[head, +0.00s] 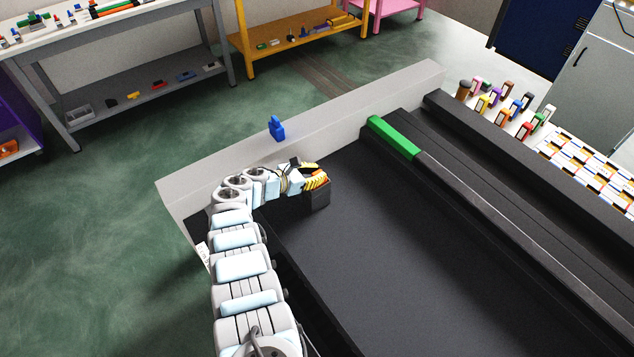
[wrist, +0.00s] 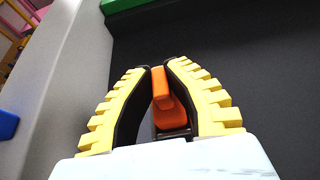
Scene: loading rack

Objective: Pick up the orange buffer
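The orange buffer (wrist: 170,112) shows in the wrist view between the two yellow ribbed fingers of my gripper (wrist: 161,66). Its upright handle stands between the fingertips, which close in against it from both sides. The buffer's lower part is wider and lies deeper between the fingers. In the head view my gripper (head: 318,182) is over the far left part of the black bed, near the grey wall.
A grey wall (head: 370,98) borders the bed, with a blue piece (head: 277,129) on top. A green block (head: 394,138) sits on the black rail to the right. Several coloured items (head: 500,100) stand beyond the rails. The middle of the bed (head: 400,250) is clear.

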